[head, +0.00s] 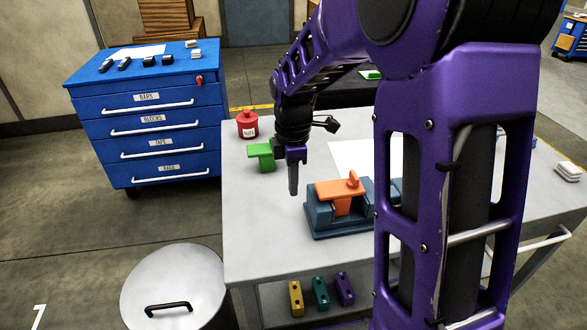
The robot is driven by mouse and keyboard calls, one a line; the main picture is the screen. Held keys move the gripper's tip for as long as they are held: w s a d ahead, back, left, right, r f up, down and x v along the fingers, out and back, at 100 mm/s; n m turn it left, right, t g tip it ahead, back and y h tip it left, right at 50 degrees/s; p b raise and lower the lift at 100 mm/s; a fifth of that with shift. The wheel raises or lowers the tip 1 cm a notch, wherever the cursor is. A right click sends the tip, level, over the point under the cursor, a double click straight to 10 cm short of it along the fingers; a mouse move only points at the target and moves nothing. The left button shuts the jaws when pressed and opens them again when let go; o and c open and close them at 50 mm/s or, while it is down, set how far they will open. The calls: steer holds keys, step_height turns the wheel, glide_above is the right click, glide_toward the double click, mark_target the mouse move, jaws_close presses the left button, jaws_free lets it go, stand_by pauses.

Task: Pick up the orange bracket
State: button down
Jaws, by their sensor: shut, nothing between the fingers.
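The orange bracket (341,205) sits on a dark blue-grey block fixture (345,228) on the grey table. It has a flat top plate, a part hanging down the front and a small upright tab. My gripper (293,191) points down over the table, to the left of the bracket and a little behind it. Its fingers are shut and empty, apart from the bracket. My arm covers the right end of the fixture.
A green bracket-like piece (262,154) and a red can (247,123) stand behind my gripper. The grey table (254,220) is clear at its front left. A blue drawer cabinet (152,130) and a round lidded bin (175,285) stand left. Coloured blocks (320,292) lie below the tabletop.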

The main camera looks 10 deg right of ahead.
mark_target(318, 189)
steer(key=shift+d+f, duration=0.3)
steer(key=shift+d, duration=0.35)
steer(key=shift+d+f, duration=0.3)
steer(key=shift+d, duration=0.4)
steer(key=shift+d+f, duration=0.3)
steer(key=shift+d, duration=0.35)
steer(key=shift+d, duration=0.15)
steer(key=shift+d+r, duration=0.1)
steer(key=shift+d, duration=0.75)
steer(key=shift+a, duration=0.1)
